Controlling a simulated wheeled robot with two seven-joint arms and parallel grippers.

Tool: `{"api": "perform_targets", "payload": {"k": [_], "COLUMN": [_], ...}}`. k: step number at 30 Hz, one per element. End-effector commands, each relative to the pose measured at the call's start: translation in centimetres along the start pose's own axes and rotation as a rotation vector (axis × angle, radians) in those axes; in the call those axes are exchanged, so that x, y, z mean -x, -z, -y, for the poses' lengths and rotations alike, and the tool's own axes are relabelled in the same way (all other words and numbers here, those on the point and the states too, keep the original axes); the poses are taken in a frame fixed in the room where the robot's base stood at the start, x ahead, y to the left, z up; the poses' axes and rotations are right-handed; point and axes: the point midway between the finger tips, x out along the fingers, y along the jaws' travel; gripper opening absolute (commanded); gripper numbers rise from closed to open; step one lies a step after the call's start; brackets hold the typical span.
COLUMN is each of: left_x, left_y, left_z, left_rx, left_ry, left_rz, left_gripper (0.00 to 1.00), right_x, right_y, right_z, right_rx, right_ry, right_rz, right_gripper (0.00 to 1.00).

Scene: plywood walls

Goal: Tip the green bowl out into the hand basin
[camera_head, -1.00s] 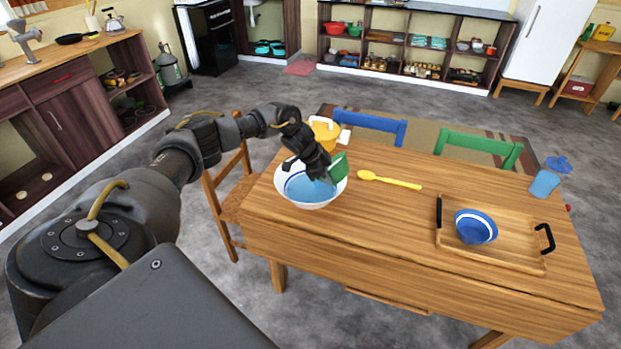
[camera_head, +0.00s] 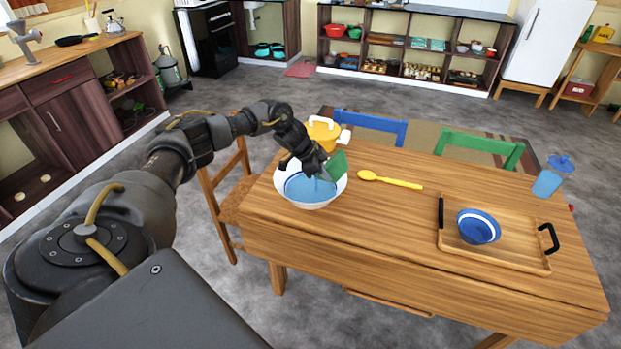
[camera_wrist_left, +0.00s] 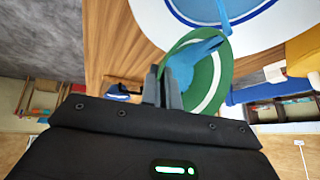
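The green bowl (camera_head: 338,162) is tipped on its side over the right part of the hand basin (camera_head: 281,190), a white bowl with blue liquid in it on the table. My left gripper (camera_head: 322,173) is shut on the green bowl's wall. In the left wrist view the fingers (camera_wrist_left: 166,90) pinch the green bowl (camera_wrist_left: 214,88), which has a white band. Blue liquid shows in it, and a blue stream runs from it towards the basin (camera_wrist_left: 283,36). My right gripper is not in view.
A yellow pot (camera_head: 324,133) stands close behind the basin. A yellow spoon (camera_head: 390,180) lies to the right. A wooden tray (camera_head: 507,258) holds a blue bowl (camera_head: 478,227); a blue jug (camera_head: 547,182) stands behind it. The table's middle front is clear.

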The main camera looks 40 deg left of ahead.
Motion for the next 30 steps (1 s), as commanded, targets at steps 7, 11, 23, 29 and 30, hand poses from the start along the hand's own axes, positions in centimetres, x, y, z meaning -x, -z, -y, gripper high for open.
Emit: {"api": "perform_targets", "payload": {"k": [7,11,23,29,30], "left_x": [0.2,0.5,-2.9,-3.0,-3.0], "left_y": [-0.2,0.4,2.0,2.4,2.7], "left_z": [0.2,0.1,-1.9,-2.1,-2.2], "left_rx": [0.010,0.003,-0.150,-0.158,-0.164], "left_ry": [-0.007,-0.006,0.142,0.147,0.152], "left_rz": [-0.025,-0.013,0.398,0.412,0.425], "left_gripper": [0.00,0.00,0.00,0.00,0.00], "right_x": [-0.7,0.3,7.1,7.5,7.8], "right_y": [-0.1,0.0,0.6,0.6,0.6], "right_z": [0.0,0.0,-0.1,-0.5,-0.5], "right_rx": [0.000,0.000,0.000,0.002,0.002], "right_ry": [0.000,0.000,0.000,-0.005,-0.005], "right_rz": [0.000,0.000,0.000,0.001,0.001], "right_gripper": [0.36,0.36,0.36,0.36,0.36]}}
